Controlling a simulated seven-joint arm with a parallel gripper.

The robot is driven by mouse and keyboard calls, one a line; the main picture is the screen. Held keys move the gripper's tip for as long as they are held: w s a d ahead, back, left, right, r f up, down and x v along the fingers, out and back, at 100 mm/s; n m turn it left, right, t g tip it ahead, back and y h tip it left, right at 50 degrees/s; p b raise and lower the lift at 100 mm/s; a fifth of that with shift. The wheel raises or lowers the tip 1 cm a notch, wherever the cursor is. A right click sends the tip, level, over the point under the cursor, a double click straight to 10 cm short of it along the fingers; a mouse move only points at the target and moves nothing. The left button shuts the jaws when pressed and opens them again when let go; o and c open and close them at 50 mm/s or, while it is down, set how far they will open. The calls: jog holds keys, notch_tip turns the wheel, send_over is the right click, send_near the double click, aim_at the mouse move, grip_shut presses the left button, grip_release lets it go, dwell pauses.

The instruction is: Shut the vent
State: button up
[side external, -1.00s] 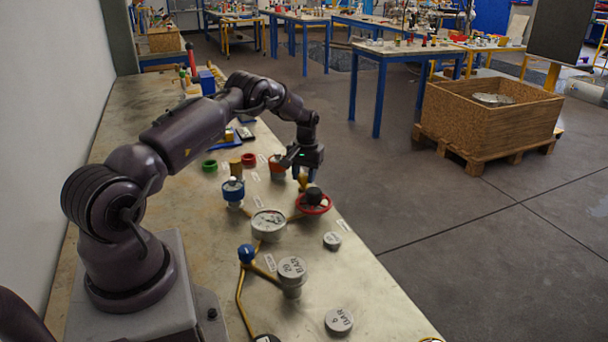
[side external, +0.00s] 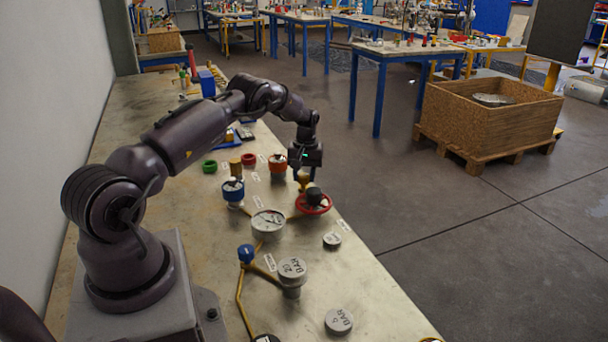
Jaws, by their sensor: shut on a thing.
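My gripper (side external: 304,174) points down at the far right part of the bench, behind the red handwheel. Its jaws are shut on a small brass-yellow part (side external: 306,186) on the pipework, mostly hidden by the fingers. This part may be the vent, but its label cannot be read. A yellow pipe links the handwheel's place towards a white round gauge (side external: 268,221). A blue-knobbed valve (side external: 246,253) stands nearer on the yellow pipe.
An orange-topped vessel (side external: 277,161) is close left of my gripper. A blue-collared vessel (side external: 233,190) and a brass cylinder (side external: 235,167) stand further left. Grey discs marked BAR (side external: 291,268) (side external: 338,320) are nearer. The bench's right edge is close to the handwheel; floor lies beyond.

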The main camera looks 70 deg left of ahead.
aim_at(306, 175)
jog(key=o, duration=0.9)
jog(key=r, duration=1.3)
jog(key=shift+w+d, duration=0.1)
jog(key=shift+w, duration=0.15)
jog(key=s+d+r+m+t, duration=0.1)
jog(key=s+d+r+m, duration=0.2)
jog(key=s+d+r, duration=0.5)
jog(key=s+d+r+m+t, duration=0.1)
jog(key=d+r+m, duration=0.3)
jog(key=d, duration=0.9)
jog(key=shift+s+d+r+m+t, duration=0.7)
jog(key=shift+s+d+r+m, duration=0.35)
jog(key=shift+s+d, duration=1.45)
jog(key=shift+s+d+r+m+t, duration=0.8)
jog(key=shift+s+d+r, duration=0.5)
jog(key=shift+s+d, duration=1.15)
jog(key=shift+s+d+r+m+t, duration=0.6)
jog(key=shift+s+d+r+m, duration=0.5)
jog(key=shift+s+d, duration=1.4)
